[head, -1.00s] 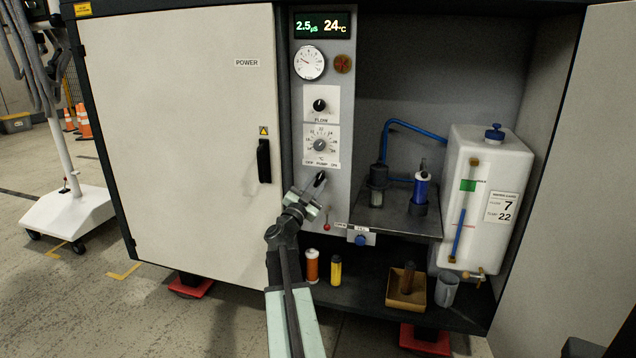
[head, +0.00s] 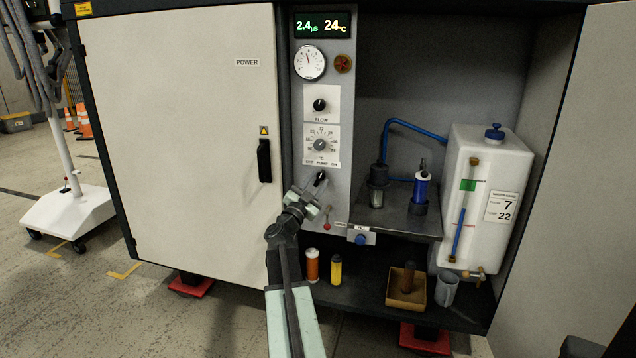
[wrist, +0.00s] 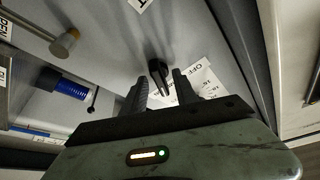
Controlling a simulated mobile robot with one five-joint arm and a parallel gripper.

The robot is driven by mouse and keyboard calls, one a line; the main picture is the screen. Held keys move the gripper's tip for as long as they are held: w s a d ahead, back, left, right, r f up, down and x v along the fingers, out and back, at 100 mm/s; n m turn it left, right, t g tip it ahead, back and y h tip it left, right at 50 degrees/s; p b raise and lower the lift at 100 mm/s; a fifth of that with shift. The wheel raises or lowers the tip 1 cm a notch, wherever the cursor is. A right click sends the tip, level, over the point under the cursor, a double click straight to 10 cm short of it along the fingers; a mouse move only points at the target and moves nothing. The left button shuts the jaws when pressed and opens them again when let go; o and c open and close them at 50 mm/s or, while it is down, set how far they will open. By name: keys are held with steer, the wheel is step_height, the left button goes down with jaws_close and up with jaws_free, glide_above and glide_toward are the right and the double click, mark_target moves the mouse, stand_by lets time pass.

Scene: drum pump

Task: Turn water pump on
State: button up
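The black pump knob (head: 320,178) sits on the grey control panel below the label with OFF, PUMP and ON. In the wrist view the knob (wrist: 157,70) stands out from the panel, with the OFF lettering near it. My gripper (head: 309,202) is just below and left of the knob in the head view. In the wrist view my gripper (wrist: 161,80) is open. Its two dark fingers are on either side of the knob's near end, with gaps visible; I cannot tell whether either touches it. The round gauge (head: 309,62) has its needle pointing about upward. The display (head: 322,25) reads 2.4 and 24 °C.
The flow knob (head: 320,105) and temperature dial (head: 320,145) are above. A small red-tipped lever (head: 327,224) is close below right of the gripper. The closed white door (head: 180,140) is left; a shelf (head: 400,222) and white tank (head: 485,200) are right.

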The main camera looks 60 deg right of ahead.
steer(key=shift+a, duration=0.1)
steer(key=shift+a+f, duration=0.2)
steer(key=shift+a, duration=0.05)
steer(key=b+v, duration=0.2)
steer(key=v, duration=0.5)
steer(key=shift+b, duration=0.3)
